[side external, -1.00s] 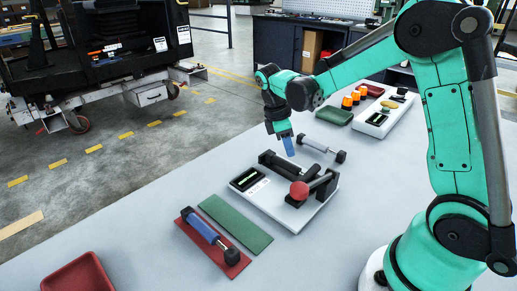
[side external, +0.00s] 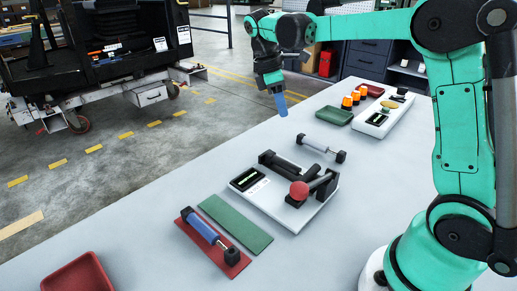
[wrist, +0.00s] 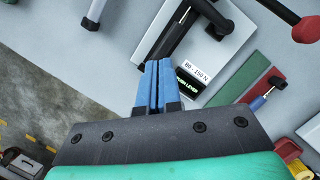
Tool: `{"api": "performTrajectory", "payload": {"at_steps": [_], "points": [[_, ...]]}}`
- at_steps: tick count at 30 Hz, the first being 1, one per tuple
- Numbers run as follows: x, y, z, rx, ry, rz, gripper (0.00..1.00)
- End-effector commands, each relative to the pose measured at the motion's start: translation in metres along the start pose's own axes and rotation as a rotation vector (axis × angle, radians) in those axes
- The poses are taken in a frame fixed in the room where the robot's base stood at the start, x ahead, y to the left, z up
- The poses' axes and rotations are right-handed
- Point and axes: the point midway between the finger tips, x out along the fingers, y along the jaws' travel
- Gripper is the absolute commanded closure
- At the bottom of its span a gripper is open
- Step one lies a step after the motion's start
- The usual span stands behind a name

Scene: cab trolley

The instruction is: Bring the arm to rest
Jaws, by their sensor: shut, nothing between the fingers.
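My gripper (side external: 281,104) hangs high above the far-left edge of the table (side external: 130,255), its blue fingertips pointing down. In the wrist view my gripper (wrist: 153,84) has its two blue fingers together with nothing between them. The arm reaches out level from its base at the right. Below it on the table are a grey-and-black cylinder (side external: 322,148) and a white fixture (side external: 262,198) with a black lever and a red ball knob (side external: 299,190). The gripper is clear of both.
A blue-handled tool (side external: 203,230) lies on a red mat (side external: 232,262) beside a green mat (side external: 236,224). A red tray (side external: 78,275) is at the front left. A trolley (side external: 120,50) stands beyond.

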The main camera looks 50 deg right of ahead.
Motion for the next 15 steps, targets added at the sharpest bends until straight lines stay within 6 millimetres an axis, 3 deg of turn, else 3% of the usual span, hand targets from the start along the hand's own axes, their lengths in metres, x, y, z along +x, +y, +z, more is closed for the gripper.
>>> {"api": "performTrajectory", "payload": {"at_steps": [5, 15], "points": [[-0.006, -0.014, -0.001, 0.072, 0.065, 0.052, 1.0], [-0.006, -0.089, -0.007, 0.482, 0.499, 0.192, 1.0]]}}
